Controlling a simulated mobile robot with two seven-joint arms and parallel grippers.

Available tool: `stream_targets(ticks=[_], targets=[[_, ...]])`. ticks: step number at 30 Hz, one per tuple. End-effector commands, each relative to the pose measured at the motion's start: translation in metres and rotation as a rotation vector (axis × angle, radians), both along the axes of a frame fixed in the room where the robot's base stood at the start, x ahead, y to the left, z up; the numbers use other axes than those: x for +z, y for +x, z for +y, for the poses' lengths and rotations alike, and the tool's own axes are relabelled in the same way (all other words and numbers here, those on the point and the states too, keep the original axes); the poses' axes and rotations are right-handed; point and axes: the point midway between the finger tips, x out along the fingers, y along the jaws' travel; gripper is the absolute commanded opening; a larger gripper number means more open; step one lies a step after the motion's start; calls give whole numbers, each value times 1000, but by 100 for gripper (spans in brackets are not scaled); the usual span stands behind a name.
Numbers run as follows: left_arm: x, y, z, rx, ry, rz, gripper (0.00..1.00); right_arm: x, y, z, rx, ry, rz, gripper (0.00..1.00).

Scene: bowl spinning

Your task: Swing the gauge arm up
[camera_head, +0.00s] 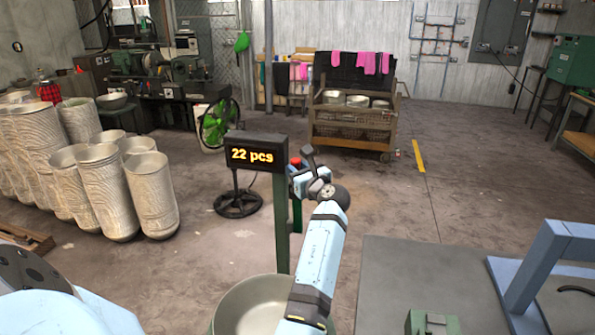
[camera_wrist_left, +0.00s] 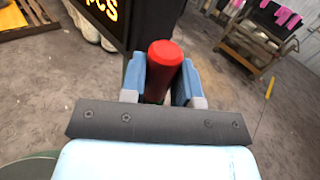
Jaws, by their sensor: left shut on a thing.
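My left gripper (camera_head: 298,177) is at the green post beneath the black counter display (camera_head: 257,155), which reads "22 pcs". In the left wrist view its two blue fingers (camera_wrist_left: 160,92) are shut on a red cylindrical handle (camera_wrist_left: 164,55), one finger on each side. The red top of the handle (camera_head: 295,161) also shows in the head view, just right of the display. I cannot tell how the handle joins the gauge arm, since the gripper hides its lower part. My right gripper is not in view.
A large metal bowl (camera_head: 258,308) is below the post, partly behind my arm. A grey table (camera_head: 405,265) with a light-blue frame (camera_head: 545,262) is at the right. Stacked metal bowls (camera_head: 105,190) stand at the left. A cart (camera_head: 352,125) stands behind on open floor.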

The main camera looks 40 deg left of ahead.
Motion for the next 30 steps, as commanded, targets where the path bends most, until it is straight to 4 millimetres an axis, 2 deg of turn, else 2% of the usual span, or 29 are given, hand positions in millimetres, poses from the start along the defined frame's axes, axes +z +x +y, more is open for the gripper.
stream_targets(ticks=[4, 7, 15, 21, 25, 30], targets=[[1, 0, 0, 0, -1, 1, 0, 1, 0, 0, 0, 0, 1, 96], [5, 4, 2, -1, -7, 15, 0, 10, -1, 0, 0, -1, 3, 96], [12, 25, 14, -1, -57, 107, 0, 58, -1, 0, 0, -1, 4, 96], [7, 39, 22, -1, -93, 169, 0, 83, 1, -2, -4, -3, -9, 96], [4, 42, 24, 0, -100, 186, 0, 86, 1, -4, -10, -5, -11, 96], [2, 43, 24, 0, -101, 188, 0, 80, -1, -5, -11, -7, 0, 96]])
